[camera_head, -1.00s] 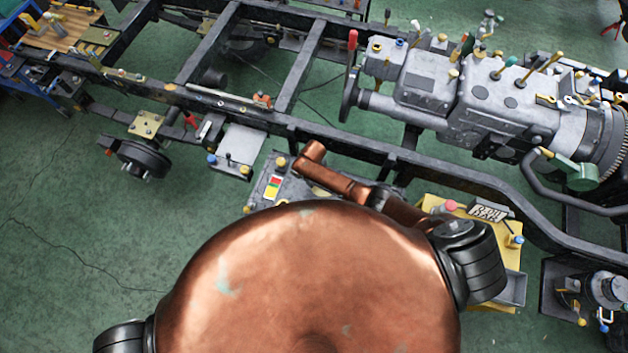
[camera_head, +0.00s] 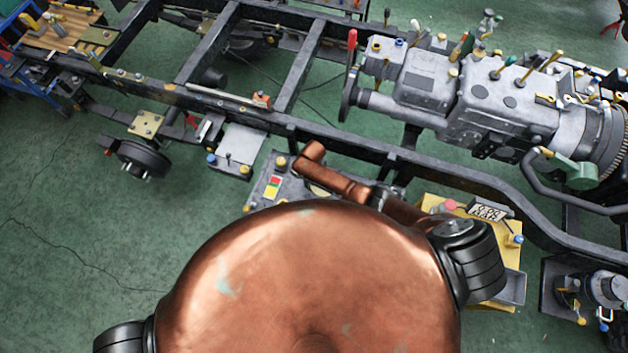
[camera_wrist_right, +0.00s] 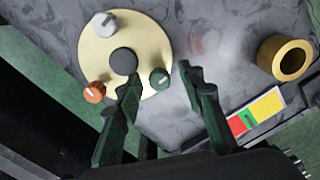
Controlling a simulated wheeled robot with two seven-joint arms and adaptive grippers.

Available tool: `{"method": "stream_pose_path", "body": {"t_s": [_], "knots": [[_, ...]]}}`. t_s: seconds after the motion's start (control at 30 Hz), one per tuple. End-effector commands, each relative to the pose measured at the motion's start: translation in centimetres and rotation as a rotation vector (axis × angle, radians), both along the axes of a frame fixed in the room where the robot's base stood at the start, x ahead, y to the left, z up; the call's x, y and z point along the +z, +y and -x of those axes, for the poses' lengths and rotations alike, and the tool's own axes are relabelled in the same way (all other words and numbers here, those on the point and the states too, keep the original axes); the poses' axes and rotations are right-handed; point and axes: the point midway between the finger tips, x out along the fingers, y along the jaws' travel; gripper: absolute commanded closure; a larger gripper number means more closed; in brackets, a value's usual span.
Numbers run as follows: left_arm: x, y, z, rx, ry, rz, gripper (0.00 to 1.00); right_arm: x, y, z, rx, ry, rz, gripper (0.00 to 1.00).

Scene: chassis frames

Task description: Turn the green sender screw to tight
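The green sender screw (camera_wrist_right: 159,79) is a small dark green knob with a pale mark, on the lower right of a round cream plate (camera_wrist_right: 150,40) in the right wrist view. My right gripper (camera_wrist_right: 158,84) is open, with its dark fingers to either side of the green screw in that view. The left finger overlaps the plate; the right finger lies over the grey surface. I cannot tell whether either touches the screw. In the head view my copper arm and body hide the right gripper and the screw. My left gripper is not in view.
The plate also carries a white knob (camera_wrist_right: 104,24), an orange knob (camera_wrist_right: 94,92) and a dark centre (camera_wrist_right: 123,61). A brass ring (camera_wrist_right: 285,60) and a red-green-yellow label (camera_wrist_right: 255,113) are to the right. The dark chassis frame (camera_head: 240,110) and grey gearbox (camera_head: 500,100) stand beyond.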

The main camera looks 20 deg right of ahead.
Motion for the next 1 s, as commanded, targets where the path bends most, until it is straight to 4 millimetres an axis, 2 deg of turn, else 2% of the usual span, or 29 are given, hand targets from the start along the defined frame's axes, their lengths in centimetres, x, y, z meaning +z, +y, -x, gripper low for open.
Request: {"method": "stream_pose_path", "body": {"t_s": [0.17,0.27,0.7,0.83,1.0], "knots": [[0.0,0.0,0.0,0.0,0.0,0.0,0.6,1.0,0.0,-0.1,0.001,-0.001,-0.002,0.64],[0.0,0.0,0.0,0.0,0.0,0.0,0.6,2.3,0.0,0.0,0.001,-0.002,-0.003,0.64],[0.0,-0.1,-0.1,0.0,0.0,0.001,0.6,10.2,0.1,0.1,0.001,0.0,-0.001,0.64],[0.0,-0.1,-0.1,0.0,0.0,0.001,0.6,11.4,0.1,0.1,0.0,0.0,-0.001,0.64],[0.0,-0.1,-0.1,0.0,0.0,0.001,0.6,11.9,0.0,0.2,-0.001,0.002,0.0,0.64]]}}
